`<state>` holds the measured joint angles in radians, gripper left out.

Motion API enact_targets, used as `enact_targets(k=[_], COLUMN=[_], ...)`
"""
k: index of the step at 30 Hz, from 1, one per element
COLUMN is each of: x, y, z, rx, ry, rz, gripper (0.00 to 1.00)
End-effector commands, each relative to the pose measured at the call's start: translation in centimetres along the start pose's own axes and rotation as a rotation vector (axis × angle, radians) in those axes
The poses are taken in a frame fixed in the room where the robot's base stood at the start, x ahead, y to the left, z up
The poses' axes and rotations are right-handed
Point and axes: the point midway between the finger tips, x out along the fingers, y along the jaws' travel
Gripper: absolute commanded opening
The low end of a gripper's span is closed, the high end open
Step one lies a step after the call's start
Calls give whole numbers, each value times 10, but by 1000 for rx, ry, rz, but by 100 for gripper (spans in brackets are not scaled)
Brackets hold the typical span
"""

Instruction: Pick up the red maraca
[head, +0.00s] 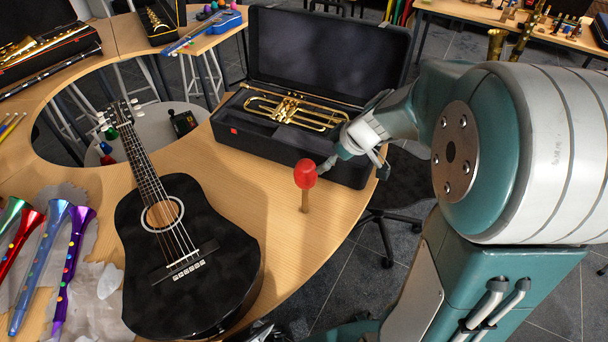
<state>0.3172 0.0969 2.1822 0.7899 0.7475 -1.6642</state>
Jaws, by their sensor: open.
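The red maraca (305,174) is near the curved right edge of the wooden table, red head up and light wooden handle pointing down. It looks upright, with the handle's lower end at the tabletop. My gripper (328,166) comes in from the right, just beside the maraca's head. It is open. Its fingertips are small in view and partly hidden by the maraca's head, so I cannot tell if they touch it.
A black guitar (188,272) lies left of the maraca. An open black case (240,133) with a brass trumpet (292,110) stands behind it. Colourful toy horns (72,260) lie at far left. Bare tabletop (268,235) lies between guitar and maraca. A dark chair (405,180) stands beyond the edge.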

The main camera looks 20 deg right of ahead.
Motion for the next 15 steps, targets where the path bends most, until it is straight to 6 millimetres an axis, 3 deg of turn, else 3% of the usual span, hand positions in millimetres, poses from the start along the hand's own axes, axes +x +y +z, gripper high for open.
enact_targets(k=[6, 15], x=[37, 66], y=[-2, -4], z=[0, 1], rx=[-2, -1], ry=[-3, -3], rz=[-6, -5], gripper=[100, 100])
